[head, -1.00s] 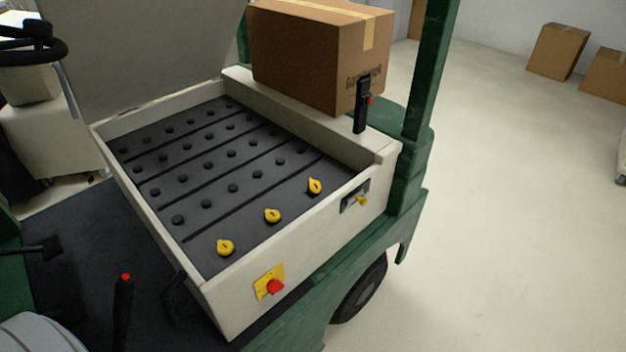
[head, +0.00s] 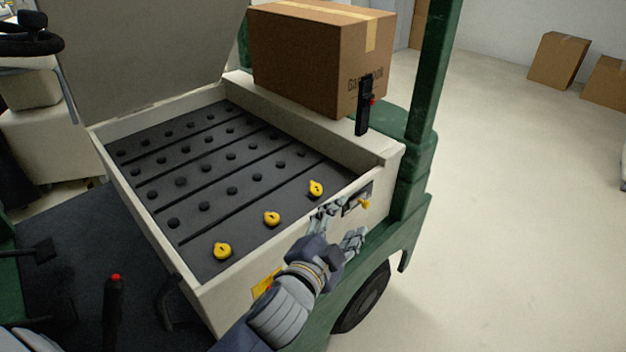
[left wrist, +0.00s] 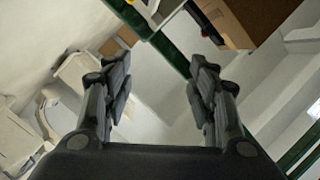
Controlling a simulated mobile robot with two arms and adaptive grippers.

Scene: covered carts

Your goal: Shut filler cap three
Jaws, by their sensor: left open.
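Three yellow filler caps sit along the near edge of the dark battery top: a left one (head: 222,251), a middle one (head: 271,219) and a right one (head: 316,188). No numbers are readable on them, and I cannot tell whether each is open or shut. My left gripper (head: 341,224) is open and empty, at the front wall of the compartment, just below and right of the right cap. It also shows in the left wrist view (left wrist: 160,95) with its fingers apart and nothing between them. My right gripper is not in view.
The pale compartment wall (head: 215,306) surrounds the battery. A yellow-handled latch (head: 364,203) is beside my gripper. A raised lid (head: 140,50) stands at the back left, a cardboard box (head: 310,60) behind, and a green post (head: 430,80) at right.

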